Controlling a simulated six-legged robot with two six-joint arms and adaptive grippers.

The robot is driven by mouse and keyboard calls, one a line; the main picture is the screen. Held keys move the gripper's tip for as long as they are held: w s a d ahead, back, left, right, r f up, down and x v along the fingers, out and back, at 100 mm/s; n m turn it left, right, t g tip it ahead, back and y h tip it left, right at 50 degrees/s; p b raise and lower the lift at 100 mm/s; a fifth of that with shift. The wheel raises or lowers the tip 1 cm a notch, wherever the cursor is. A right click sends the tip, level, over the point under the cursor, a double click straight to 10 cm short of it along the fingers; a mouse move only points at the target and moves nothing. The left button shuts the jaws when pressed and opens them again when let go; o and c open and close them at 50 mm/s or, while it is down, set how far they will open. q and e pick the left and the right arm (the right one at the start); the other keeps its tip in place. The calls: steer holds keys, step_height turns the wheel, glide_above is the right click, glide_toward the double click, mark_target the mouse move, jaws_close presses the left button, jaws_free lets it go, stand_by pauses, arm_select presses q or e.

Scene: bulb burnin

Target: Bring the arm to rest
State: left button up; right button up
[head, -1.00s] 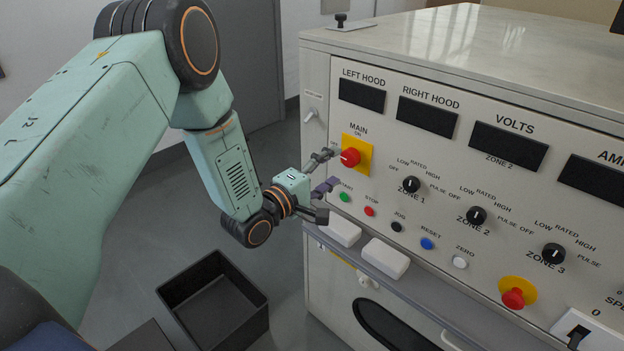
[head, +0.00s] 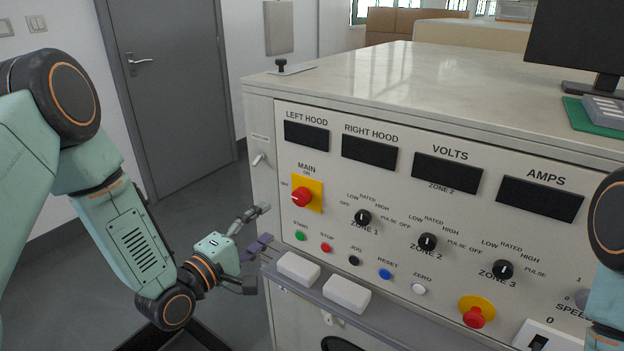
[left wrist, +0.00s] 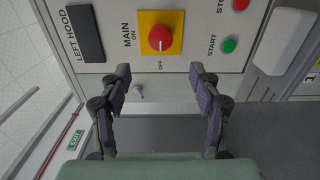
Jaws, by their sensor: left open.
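My left gripper (head: 257,232) is open and empty, to the left of the control panel's front, below and left of the red MAIN knob. In the left wrist view its two fingers (left wrist: 158,85) are spread, with the red MAIN knob (left wrist: 160,38) on its yellow plate beyond them. The knob also shows in the head view (head: 301,197). The control panel (head: 330,240) carries dark displays, dials and coloured buttons. Part of my right arm (head: 608,225) shows at the right edge; its gripper is out of view.
A ledge (head: 385,318) with two white blocks (head: 298,268) juts from the cabinet under the buttons. A small toggle switch (head: 258,159) sits on the cabinet's left edge. A black bin (head: 150,338) lies below my left arm. A grey door (head: 170,90) stands behind, with open floor before it.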

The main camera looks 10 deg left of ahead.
arm_select(q)
steer(key=s+f+m+g+y, duration=0.2)
steer(key=s+f+m+g, duration=0.25)
steer(key=f, duration=0.35)
steer(key=s+f+m+g+y, duration=0.2)
steer(key=s+f+m+g, duration=0.15)
steer(key=s+f, duration=0.35)
steer(key=s+f+m+g+y, duration=0.1)
steer(key=s+f+m+g, duration=0.2)
steer(key=s, duration=0.9)
steer(key=s+f+m+g+y, duration=0.1)
steer(key=s+f+g, duration=0.5)
steer(key=s, duration=0.7)
steer(key=shift+d+m, duration=0.4)
steer(key=shift+m, duration=0.5)
steer(key=shift+s, duration=0.1)
